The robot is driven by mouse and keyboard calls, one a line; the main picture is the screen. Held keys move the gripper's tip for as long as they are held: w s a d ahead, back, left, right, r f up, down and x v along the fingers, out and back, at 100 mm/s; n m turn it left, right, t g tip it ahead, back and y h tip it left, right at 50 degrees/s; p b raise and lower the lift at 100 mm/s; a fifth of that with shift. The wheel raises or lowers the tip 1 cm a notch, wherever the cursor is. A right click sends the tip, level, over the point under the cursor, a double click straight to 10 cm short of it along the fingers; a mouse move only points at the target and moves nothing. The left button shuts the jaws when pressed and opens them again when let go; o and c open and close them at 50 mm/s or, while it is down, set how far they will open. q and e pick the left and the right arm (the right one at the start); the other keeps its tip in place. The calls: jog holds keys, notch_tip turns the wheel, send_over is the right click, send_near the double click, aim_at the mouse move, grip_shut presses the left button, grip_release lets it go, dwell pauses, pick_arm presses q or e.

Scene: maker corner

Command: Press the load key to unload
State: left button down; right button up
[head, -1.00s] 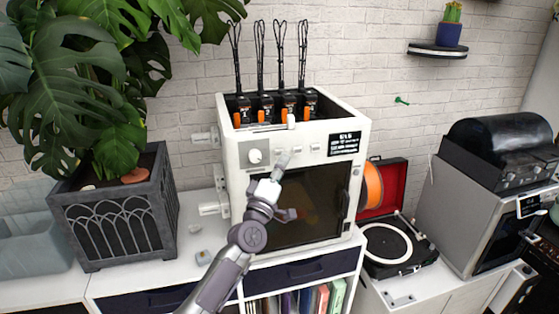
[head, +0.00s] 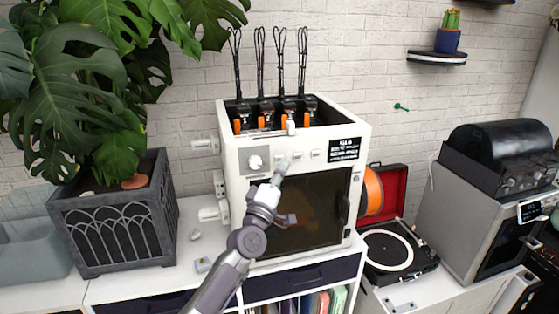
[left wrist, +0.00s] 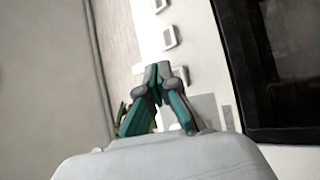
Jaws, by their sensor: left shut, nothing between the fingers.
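The white printer-like machine (head: 232,182) stands on a white cabinet. The middle key (head: 298,155) and right key (head: 315,154) are clear. In the left wrist view the shut fingertips (left wrist: 157,72) are over the white panel, with two keys beyond. Contact and key labels cannot be made out. My right gripper is not in view.
Filament feeders (head: 265,106) with orange parts and black loops sit on top. A dark planter (head: 110,222) with a big plant stands left. A record player (head: 395,247) is right, near a grey machine (head: 460,205). Small items lie on the cabinet top at left.

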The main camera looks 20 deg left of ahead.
pick_arm(q)
jog(key=shift+w, duration=0.1)
dwell(0.5)
jog(key=shift+w+a+b, duration=0.2)
jog(key=shift+w+b, duration=0.1)
jog(key=shift+b, duration=0.05)
jog(key=shift+w+a+b, duration=0.25)
jog(key=shift+b, duration=0.1)
dwell(0.4)
jog(key=shift+s+d, duration=0.1)
dwell(0.4)
jog(key=shift+s+d+p, duration=0.2)
jog(key=shift+s+p, duration=0.1)
jog(key=shift+p, duration=0.2)
jog(key=shift+s+d, duration=0.15)
jog(key=shift+s, duration=0.15)
